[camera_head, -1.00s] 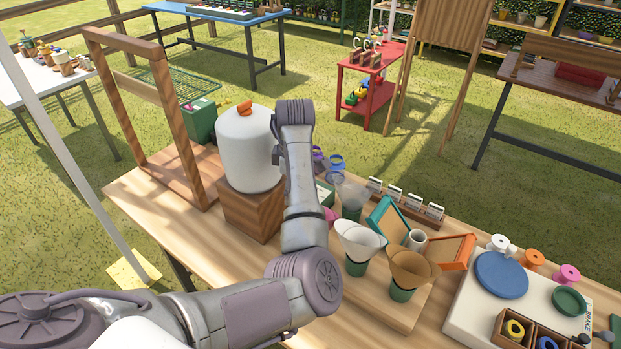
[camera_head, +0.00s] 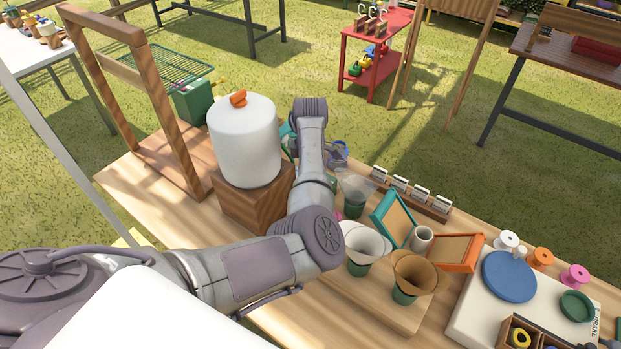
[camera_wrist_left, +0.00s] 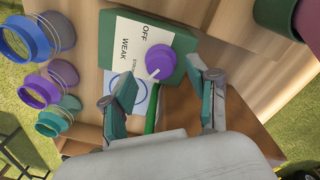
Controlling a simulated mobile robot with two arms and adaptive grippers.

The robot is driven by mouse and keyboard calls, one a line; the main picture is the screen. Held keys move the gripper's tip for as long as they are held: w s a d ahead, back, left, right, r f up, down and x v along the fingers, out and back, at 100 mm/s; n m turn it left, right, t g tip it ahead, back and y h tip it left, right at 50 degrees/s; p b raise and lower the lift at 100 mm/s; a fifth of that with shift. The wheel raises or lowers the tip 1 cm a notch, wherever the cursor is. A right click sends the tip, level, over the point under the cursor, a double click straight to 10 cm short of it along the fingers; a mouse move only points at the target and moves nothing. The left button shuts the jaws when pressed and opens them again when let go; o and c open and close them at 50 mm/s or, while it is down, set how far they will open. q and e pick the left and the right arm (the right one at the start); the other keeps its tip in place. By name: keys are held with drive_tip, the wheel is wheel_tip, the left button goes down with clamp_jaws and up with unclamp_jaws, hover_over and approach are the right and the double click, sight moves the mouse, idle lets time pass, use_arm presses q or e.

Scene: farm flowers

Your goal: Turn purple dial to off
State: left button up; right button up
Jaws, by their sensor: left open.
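The purple dial (camera_wrist_left: 160,61) sits on a dark green box (camera_wrist_left: 185,44) in the left wrist view. A white card (camera_wrist_left: 122,58) beside it reads OFF and WEAK, with a third label partly hidden. The dial's white mark points down-left in the picture, away from OFF. My left gripper (camera_wrist_left: 163,82) is open, its two green-padded fingers reaching toward the dial from below and apart from it. In the head view my left arm hides the gripper and the dial. My right gripper is not in view.
Blue, purple and green ring-topped pots (camera_wrist_left: 20,38) stand beside the box. A white tank (camera_head: 244,145) on a wooden block (camera_head: 250,205) stands close left of my arm. Paper cones (camera_head: 414,270) in green cups and small frames (camera_head: 458,252) stand to the right.

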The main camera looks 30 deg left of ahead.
use_arm(q)
drive_tip(key=shift+f, duration=1.15)
drive_tip(key=shift+c, duration=0.9)
drive_tip(key=c, duration=0.5)
clamp_jaws()
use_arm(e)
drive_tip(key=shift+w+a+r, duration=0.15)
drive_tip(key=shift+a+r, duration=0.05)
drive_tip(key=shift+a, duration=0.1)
